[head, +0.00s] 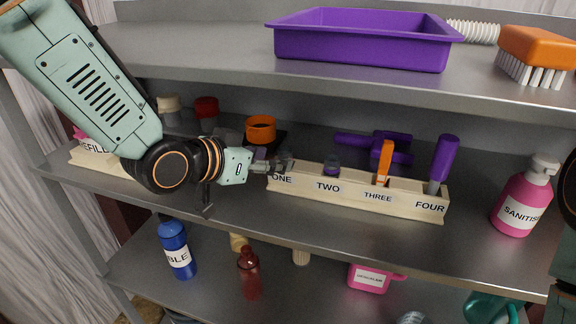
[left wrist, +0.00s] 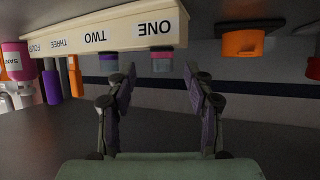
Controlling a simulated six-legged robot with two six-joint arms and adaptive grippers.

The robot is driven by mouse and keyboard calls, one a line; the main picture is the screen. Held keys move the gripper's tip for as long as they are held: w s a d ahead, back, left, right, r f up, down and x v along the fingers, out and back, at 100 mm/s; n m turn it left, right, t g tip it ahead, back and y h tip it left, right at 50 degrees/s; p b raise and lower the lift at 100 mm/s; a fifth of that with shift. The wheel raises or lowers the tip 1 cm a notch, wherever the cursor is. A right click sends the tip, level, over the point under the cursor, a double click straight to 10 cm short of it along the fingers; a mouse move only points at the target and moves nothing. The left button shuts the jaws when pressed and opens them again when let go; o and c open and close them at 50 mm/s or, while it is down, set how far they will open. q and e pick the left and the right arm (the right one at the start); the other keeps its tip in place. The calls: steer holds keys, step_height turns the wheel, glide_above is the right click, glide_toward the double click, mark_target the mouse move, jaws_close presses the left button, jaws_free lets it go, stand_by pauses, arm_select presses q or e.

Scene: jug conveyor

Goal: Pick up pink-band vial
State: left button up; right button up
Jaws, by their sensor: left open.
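The pink-band vial (left wrist: 161,62) shows in the left wrist view, which is upside down, in slot ONE of the cream rack (head: 360,197). My left gripper (head: 280,164) is open at the rack's left end. In the left wrist view its fingertips (left wrist: 160,80) are spread to either side of the vial in the picture, with nothing held between them. Slot TWO holds a purple-band vial (head: 332,166), also seen in the left wrist view (left wrist: 108,62). My right gripper is not in view.
Slot THREE holds an orange tool (head: 384,162) and slot FOUR a purple-handled one (head: 443,160). Behind stand an orange ring-topped item (head: 261,128) and a purple object (head: 385,146). A pink sanitiser bottle (head: 524,197) stands right. The upper shelf (head: 200,50) overhangs the rack's shelf.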

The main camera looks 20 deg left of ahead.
mark_target(280, 158)
arm_select(q)
steer(key=shift+w+d+f, duration=0.3)
steer(key=shift+w, duration=0.25)
steer(key=shift+a+x, duration=0.15)
steer(key=shift+x, duration=0.55)
steer(key=shift+a+x, duration=0.15)
steer(key=shift+x, duration=0.55)
steer(key=shift+s+d+r, duration=0.1)
steer(key=shift+c, duration=0.5)
steer(key=shift+s+r, duration=0.15)
steer(key=shift+s, duration=0.15)
steer(key=c, duration=0.3)
steer(key=shift+w, duration=0.3)
steer(key=c, duration=0.5)
steer(key=shift+c, duration=0.6)
steer(key=shift+s, duration=0.1)
